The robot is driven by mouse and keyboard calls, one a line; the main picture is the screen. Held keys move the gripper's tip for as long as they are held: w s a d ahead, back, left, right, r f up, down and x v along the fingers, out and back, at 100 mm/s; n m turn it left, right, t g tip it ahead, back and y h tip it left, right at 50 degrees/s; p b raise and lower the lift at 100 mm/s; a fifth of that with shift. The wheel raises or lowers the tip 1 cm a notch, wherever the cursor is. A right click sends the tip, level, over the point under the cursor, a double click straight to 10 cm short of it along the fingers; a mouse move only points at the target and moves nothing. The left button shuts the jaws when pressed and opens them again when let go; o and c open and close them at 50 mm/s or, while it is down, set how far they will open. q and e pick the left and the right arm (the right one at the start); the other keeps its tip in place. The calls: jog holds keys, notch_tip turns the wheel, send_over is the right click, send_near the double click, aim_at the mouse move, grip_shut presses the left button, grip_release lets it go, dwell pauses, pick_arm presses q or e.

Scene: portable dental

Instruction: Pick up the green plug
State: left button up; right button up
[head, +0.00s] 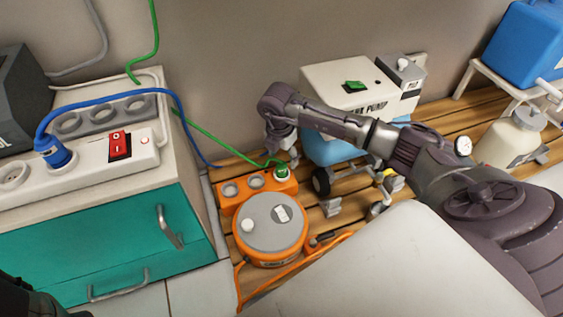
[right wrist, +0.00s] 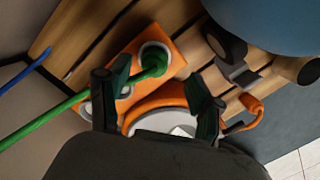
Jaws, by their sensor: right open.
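The green plug (head: 281,171) sits upright in the right-hand socket of the orange cable reel's socket block (head: 229,205), with its green cable running off to the left. In the right wrist view the plug (right wrist: 153,60) is just beyond the fingertips, nearer the left finger. My right gripper (head: 279,150) hangs close above the plug in the head view. In the right wrist view the gripper (right wrist: 155,88) is open, with nothing between its fingers. The gap between fingertips and plug is hard to judge.
The orange reel's round lid (head: 268,222) lies in front of the block. A white pump box (head: 350,87) with a wheeled blue base stands to the right. A power strip (head: 90,155) with a blue plug (head: 54,152) rests on the teal cabinet (head: 100,240) at left.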

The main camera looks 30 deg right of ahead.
aim_at(281, 163)
jog(key=shift+f, duration=0.4)
jog(key=f+b, duration=0.2)
jog(key=b, duration=0.1)
jog(key=f+b, duration=0.1)
jog(key=f, duration=0.1)
jog(key=shift+w+a+f+b, duration=0.15)
jog(key=shift+w+b, duration=0.1)
jog(key=shift+b, duration=0.15)
jog(key=shift+f, duration=0.3)
jog(key=shift+r, duration=0.1)
grip_shut()
jog(key=shift+r, duration=0.1)
